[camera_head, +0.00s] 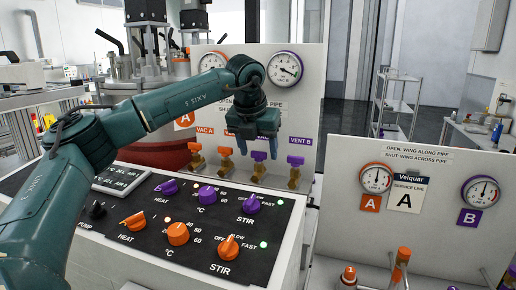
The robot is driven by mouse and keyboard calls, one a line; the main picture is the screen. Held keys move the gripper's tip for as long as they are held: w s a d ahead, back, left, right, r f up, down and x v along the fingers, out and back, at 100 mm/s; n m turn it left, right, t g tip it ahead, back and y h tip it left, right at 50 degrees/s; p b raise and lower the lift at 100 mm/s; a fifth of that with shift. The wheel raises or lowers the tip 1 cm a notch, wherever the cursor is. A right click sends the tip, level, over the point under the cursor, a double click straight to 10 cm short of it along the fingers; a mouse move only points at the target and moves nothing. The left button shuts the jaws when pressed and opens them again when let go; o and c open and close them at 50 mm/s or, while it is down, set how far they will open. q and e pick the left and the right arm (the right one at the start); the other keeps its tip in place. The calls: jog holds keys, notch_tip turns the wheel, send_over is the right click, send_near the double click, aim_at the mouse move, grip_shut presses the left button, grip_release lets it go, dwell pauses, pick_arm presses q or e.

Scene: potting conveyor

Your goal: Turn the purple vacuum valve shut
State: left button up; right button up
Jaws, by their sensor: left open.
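The panel at the back carries a row of small brass valves with orange wings on the left and purple wings on the right. One purple-winged valve (259,156) sits just below my left gripper (258,149); its label is hidden by the gripper. The other purple valve (295,160), to its right, is under the label VENT B. My left gripper is open and points down in front of the panel, its fingertips close to the first purple wing. I cannot tell whether they touch it. The exact wing angle is hard to read. My right gripper is not in view.
Two orange-winged valves (196,150) stand to the left, one under VAC A. A purple-marked gauge (285,68) is above. A black control panel with orange and purple knobs (178,234) lies in front. A second gauge panel (335,205) stands at right, with pipes below.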

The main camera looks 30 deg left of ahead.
pick_arm(q)
jog(key=b+v, duration=0.1)
jog(key=v, duration=1.2)
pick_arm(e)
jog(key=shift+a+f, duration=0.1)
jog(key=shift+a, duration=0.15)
pick_arm(q)
jog(key=shift+s+d+f, duration=0.1)
jog(key=shift+s, duration=0.05)
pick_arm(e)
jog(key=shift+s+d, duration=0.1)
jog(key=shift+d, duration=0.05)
